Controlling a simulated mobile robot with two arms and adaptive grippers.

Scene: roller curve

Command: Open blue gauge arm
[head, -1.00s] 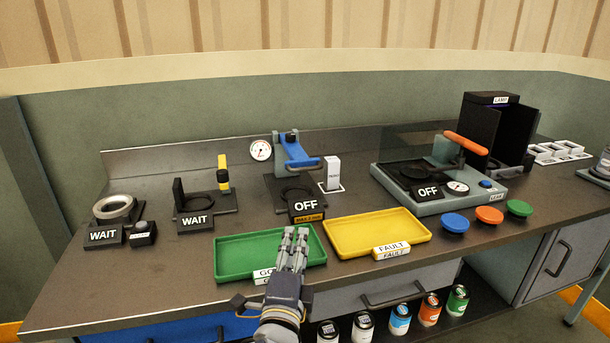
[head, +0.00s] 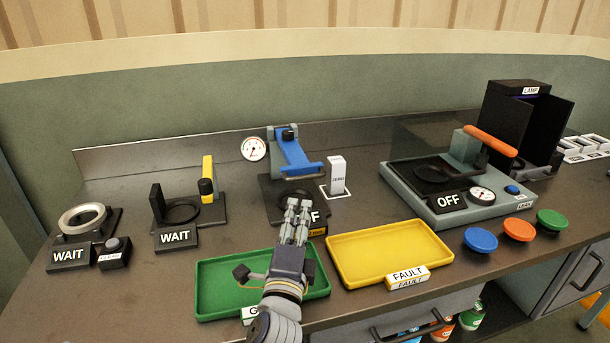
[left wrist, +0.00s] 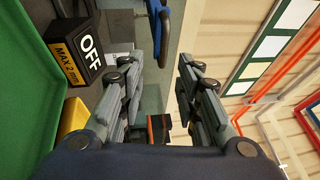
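The blue gauge arm (head: 293,155) is hinged on a grey post at the back of its black base (head: 268,200). It slopes down toward the front, above the base. My left gripper (head: 298,204) is in front of this station, over its OFF sign (head: 316,218), which it partly hides. In the left wrist view, the fingers (left wrist: 158,72) are apart with nothing held between them. Part of the blue arm (left wrist: 160,25) shows beyond the fingertips there, not touching them as far as I can see. My right gripper is not in view.
A white block (head: 337,175) stands close right of the blue arm. The yellow-handled station (head: 208,178) is to the left. A green tray (head: 212,280) lies below my left arm, a yellow tray (head: 385,250) to its right. A round gauge (head: 253,149) is behind.

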